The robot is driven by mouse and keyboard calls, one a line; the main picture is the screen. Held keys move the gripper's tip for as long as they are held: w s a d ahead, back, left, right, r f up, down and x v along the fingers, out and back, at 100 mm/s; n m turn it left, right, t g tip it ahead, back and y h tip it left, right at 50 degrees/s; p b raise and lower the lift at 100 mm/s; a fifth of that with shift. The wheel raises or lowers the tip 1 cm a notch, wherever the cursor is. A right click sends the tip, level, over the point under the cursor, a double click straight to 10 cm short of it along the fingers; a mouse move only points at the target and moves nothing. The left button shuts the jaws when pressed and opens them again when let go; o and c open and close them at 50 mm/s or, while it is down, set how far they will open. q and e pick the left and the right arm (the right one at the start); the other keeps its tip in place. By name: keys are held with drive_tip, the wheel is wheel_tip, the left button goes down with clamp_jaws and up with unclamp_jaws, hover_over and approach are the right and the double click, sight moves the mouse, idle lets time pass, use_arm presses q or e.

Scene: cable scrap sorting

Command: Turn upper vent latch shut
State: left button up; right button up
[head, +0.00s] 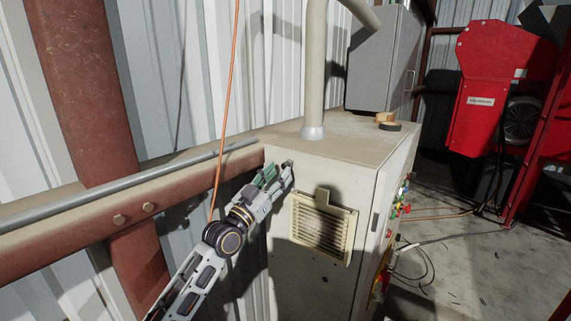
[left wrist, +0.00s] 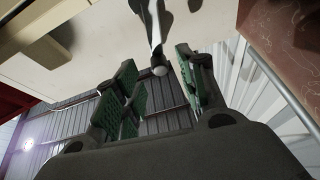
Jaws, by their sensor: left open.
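The beige vent (head: 322,229) is on the front face of the cabinet. Its upper latch (head: 322,197) is a small beige tab standing up at the vent's top edge. My left gripper (head: 277,174) is open, at the cabinet's upper left edge, left of and a little above the latch and apart from it. In the left wrist view its green-padded fingers (left wrist: 161,88) are spread. A light rod with a rounded end shows between or beyond them; I cannot tell what it is or whether they touch it. Part of a beige fitting (left wrist: 38,30) shows at upper left. My right gripper is out of view.
The cabinet (head: 310,280) has a pipe (head: 315,65) rising from its top and tape rolls (head: 388,124) near its right edge. A red beam (head: 150,217) and a thin orange cable (head: 228,85) are by my left arm. A red machine (head: 495,90) stands farther right.

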sight(284, 168)
use_arm(q)
drive_tip(key=shift+p+x, duration=0.5)
drive_tip(key=shift+x, duration=1.85)
clamp_jaws()
